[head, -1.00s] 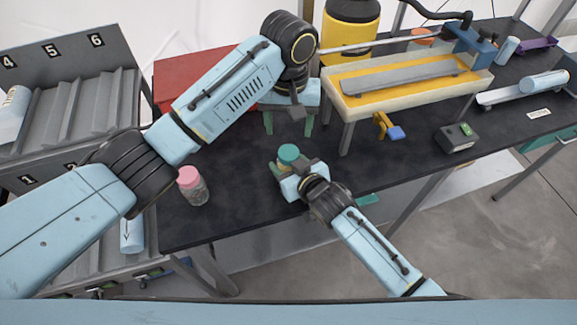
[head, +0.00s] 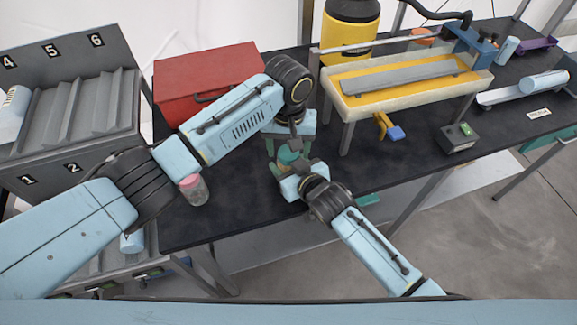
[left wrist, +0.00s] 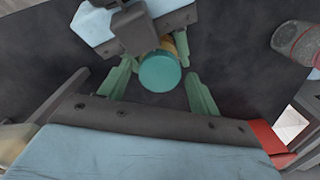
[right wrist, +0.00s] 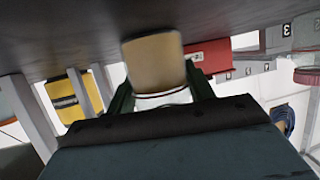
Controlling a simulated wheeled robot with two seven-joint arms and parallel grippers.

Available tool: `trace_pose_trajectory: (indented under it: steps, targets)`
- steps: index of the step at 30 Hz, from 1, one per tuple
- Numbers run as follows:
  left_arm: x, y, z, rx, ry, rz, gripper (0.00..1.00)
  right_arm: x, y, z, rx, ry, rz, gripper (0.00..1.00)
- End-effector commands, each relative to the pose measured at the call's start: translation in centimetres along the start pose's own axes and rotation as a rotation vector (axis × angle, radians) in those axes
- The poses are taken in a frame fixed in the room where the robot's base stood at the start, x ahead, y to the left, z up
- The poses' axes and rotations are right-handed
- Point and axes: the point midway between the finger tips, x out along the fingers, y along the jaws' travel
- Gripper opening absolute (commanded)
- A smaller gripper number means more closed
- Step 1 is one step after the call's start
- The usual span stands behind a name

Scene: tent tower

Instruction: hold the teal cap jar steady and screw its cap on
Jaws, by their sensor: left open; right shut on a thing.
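The teal cap (head: 288,155) is on top of the teal cap jar, which stands upright near the middle of the table. In the left wrist view the teal cap (left wrist: 160,73) shows as a round disc, with a bit of the jar's yellowish side behind it. My right gripper (head: 291,170) is shut on the jar's body (right wrist: 155,62), which looks tan in the right wrist view. My left gripper (head: 288,146) is open, pointing down just over the cap, one finger on each side with gaps. How far the cap is threaded cannot be seen.
A pink-capped jar (head: 194,190) stands to the left on the dark table (head: 235,215). A red toolbox (head: 205,78) is behind my left arm. A yellow-topped stand (head: 400,88) and a small grey box (head: 457,138) are to the right. The table's front edge is close.

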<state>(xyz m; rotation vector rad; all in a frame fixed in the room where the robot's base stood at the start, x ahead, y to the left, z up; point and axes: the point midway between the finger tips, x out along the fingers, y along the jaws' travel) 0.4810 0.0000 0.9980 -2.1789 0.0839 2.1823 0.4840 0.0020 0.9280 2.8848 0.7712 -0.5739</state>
Motion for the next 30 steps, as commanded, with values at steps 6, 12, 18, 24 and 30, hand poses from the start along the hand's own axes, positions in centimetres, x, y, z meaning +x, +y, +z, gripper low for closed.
trace_pose_trajectory:
  steps: [6,12,18,24,30]
  targets:
    - [0.16,0.03,0.02,0.001,0.0,0.0,0.63,0.0,0.02,0.06,0.0,-0.002,0.0,0.0]
    - [0.14,0.03,0.02,0.0,0.0,0.0,0.47,0.0,0.01,0.06,0.0,-0.001,0.0,0.0]
    - [0.12,0.03,0.01,0.0,0.0,0.0,0.21,0.0,0.02,0.06,0.0,-0.001,0.0,0.0]
    - [0.11,0.01,-0.01,0.066,0.0,0.0,0.17,0.0,0.02,0.05,0.0,-0.001,0.0,0.0]
    - [0.11,-0.01,-0.01,0.257,0.0,0.0,0.17,0.0,0.02,0.05,0.0,-0.001,0.0,0.0]
